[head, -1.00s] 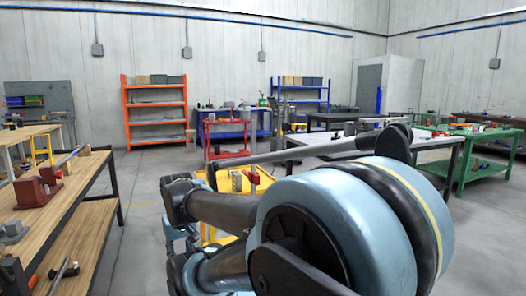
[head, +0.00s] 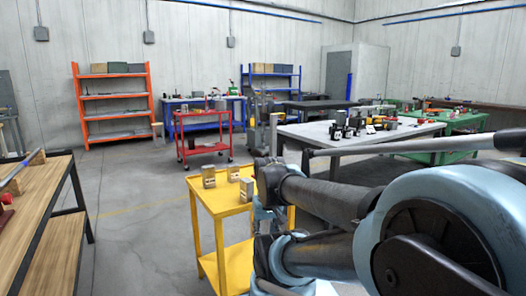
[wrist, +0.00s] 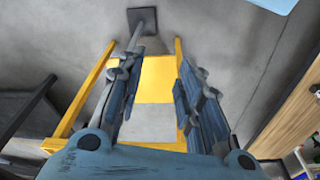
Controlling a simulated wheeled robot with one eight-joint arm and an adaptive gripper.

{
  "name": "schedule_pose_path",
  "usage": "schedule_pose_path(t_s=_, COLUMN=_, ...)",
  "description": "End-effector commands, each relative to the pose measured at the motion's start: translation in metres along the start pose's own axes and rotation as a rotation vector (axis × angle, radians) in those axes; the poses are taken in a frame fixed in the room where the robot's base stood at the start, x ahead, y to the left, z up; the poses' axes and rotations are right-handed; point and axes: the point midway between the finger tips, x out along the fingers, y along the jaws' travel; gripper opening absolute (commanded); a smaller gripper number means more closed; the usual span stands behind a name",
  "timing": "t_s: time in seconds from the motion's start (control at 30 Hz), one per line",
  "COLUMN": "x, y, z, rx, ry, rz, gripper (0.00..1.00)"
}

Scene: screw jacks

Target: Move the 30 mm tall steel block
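Several small steel blocks stand on the yellow cart (head: 216,205) in the head view: a left block (head: 208,177), a back block (head: 233,173) and a front right block (head: 246,189). I cannot tell which is 30 mm tall. My gripper is mostly hidden behind my arm in the head view, near the cart's right side. In the wrist view my gripper (wrist: 160,68) is open, its fingers wide apart with nothing between them. Yellow framework shows beyond the fingers, with no block visible there.
A wooden bench (head: 38,205) stands at left. A grey table (head: 345,138) with several dark parts stands behind my arm at right. A red trolley (head: 205,120), orange shelf (head: 112,105) and green table (head: 460,125) are farther back. Open floor lies between the bench and cart.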

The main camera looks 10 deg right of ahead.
Motion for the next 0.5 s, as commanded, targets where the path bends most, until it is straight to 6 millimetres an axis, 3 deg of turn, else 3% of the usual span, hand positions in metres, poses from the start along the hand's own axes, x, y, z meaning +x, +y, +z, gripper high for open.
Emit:
schedule_pose_path(t_s=0.37, x=0.0001, y=-0.0001, z=0.0002, rx=0.000, ry=0.000, rz=0.000, gripper=0.36)
schedule_pose_path(t_s=0.5, x=-0.0094, y=-0.0002, z=0.0046, rx=0.012, ry=0.010, rz=0.000, gripper=0.67)
